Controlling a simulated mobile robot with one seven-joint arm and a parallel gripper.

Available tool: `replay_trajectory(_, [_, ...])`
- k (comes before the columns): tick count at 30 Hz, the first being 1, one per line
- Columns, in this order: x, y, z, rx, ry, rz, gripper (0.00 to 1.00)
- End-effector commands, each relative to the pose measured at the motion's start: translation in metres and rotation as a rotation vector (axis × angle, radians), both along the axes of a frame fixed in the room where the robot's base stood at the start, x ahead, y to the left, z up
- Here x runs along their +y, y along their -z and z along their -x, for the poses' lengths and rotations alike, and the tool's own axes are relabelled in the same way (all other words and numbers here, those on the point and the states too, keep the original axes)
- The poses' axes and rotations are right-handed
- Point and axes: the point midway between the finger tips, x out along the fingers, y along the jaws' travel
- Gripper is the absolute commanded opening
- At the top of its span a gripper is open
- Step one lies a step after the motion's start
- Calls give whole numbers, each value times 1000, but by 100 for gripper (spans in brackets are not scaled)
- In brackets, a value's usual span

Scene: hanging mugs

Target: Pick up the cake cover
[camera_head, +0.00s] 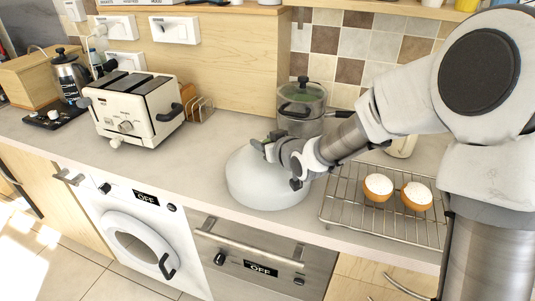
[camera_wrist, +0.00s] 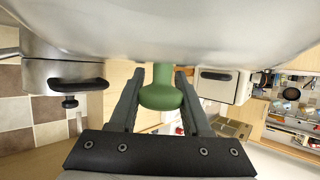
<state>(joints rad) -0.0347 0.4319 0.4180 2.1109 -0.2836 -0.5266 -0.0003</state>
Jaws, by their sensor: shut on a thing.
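The cake cover (camera_head: 262,184) is a pale, whitish dome near the front edge of the counter, between the toaster and the wire rack. In the wrist view its smooth dome (camera_wrist: 160,28) fills the top, and its green knob (camera_wrist: 161,92) sits between my two fingers. My gripper (camera_head: 268,147) is over the top of the cover, shut on the knob; it also shows in the wrist view (camera_wrist: 160,85). In the head view my gripper hides most of the knob. I cannot tell whether the cover's rim touches the counter.
A steel pot (camera_head: 302,104) stands close behind the cover. A wire rack (camera_head: 340,207) with two white-topped cupcakes (camera_head: 378,187) is to the right. A cream toaster (camera_head: 134,112) is to the left, with bare counter (camera_head: 205,160) between. Oven and washer fronts lie below.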

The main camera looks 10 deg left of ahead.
Motion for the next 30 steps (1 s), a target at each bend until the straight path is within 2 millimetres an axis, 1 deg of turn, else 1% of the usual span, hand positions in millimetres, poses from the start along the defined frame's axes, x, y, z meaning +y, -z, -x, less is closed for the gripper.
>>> replay_trajectory(5, [0,-7,0,-3,1,-1,0])
replay_trajectory(8, [0,-17,-1,-5,1,-2,0])
replay_trajectory(13, [0,-48,-1,-7,1,-1,0])
replay_trajectory(17, [-22,-56,1,-4,6,0,0])
replay_trajectory(30, [-87,-97,12,-2,4,1,0])
